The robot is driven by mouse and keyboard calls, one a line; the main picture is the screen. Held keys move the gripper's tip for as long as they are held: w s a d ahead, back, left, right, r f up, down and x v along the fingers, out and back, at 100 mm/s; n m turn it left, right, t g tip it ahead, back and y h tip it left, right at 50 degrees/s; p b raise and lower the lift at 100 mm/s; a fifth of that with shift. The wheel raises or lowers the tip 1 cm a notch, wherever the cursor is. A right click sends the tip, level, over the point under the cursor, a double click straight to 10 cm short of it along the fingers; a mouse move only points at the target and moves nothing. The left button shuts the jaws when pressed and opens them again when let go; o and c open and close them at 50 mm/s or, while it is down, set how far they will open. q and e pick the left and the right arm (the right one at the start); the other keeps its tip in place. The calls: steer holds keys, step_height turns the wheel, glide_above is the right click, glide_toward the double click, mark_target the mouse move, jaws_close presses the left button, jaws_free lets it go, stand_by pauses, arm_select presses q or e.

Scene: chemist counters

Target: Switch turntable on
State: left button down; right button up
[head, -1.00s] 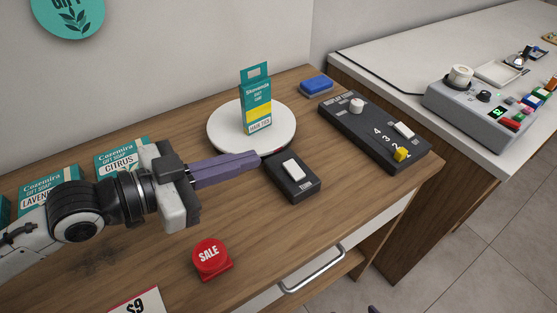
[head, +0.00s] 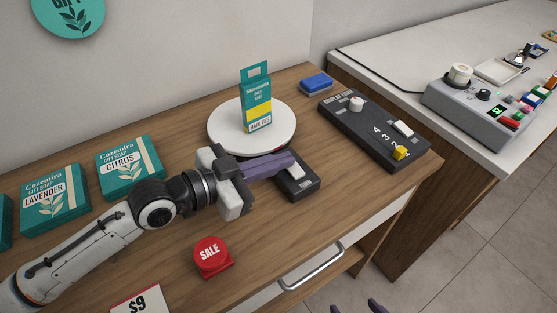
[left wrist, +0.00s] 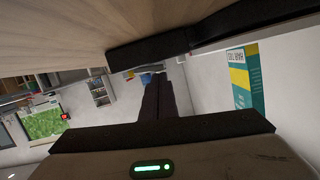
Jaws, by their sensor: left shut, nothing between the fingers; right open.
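The turntable (head: 222,137) is a round white disc on the wooden counter, with a teal and yellow hang-tab box (head: 256,100) upright on it. In front of it lies a black switch box (head: 304,186) with a white rocker (head: 298,172). My left gripper (head: 291,159) is shut and empty, its purple fingers reaching over the box's far left part with the tips right by the rocker. I cannot tell whether they touch it. The shut fingers (left wrist: 158,80) also show in the left wrist view. My right gripper (head: 370,306) shows only its parted purple tips at the bottom edge.
Soap boxes (head: 130,168) stand left. A red SALE button (head: 211,255) is in front. A grey device (head: 480,113) stands on the white counter.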

arm_select(q)
steer(key=shift+w+a+f+b, duration=0.1)
steer(key=shift+f+b, duration=0.25)
steer(key=shift+b, duration=0.1)
steer(key=shift+n, duration=0.4)
steer(key=shift+r+p, duration=0.4)
steer(key=shift+r, duration=0.05)
steer(key=r+p, duration=0.2)
steer(key=r, duration=0.1)
steer(key=shift+w+a+r+p, duration=0.15)
steer(key=shift+w+p, duration=0.05)
steer(key=shift+p, duration=0.1)
steer(key=b+v, duration=0.2)
steer(key=v, duration=0.8)
steer(key=shift+w+a, duration=0.2)
steer(key=shift+w, duration=0.1)
